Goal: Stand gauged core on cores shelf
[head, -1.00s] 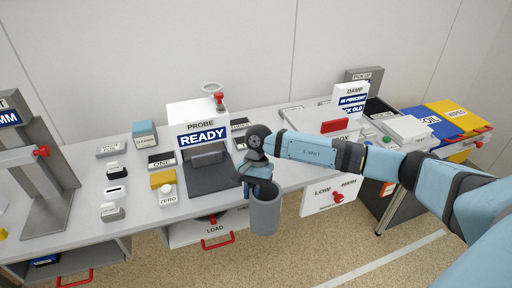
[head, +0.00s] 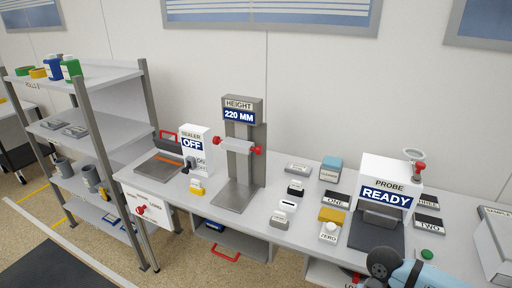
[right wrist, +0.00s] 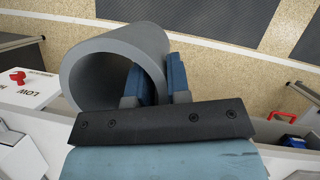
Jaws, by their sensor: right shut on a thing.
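The grey hollow core (right wrist: 110,65) is in my right gripper (right wrist: 158,88) in the right wrist view. The blue fingers pinch its wall, one inside the bore and one outside. In the head view my right arm shows only at the bottom right corner; its gripper and the core are out of frame. A shelf rack (head: 88,110) stands at the far left. Its lower tier (head: 75,184) holds grey cylinders (head: 62,167) like the held core; its label cannot be read. My left gripper is not in view.
Green and blue rolls (head: 70,68) stand on the rack's top tier. Open floor (head: 185,255) lies before the bench.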

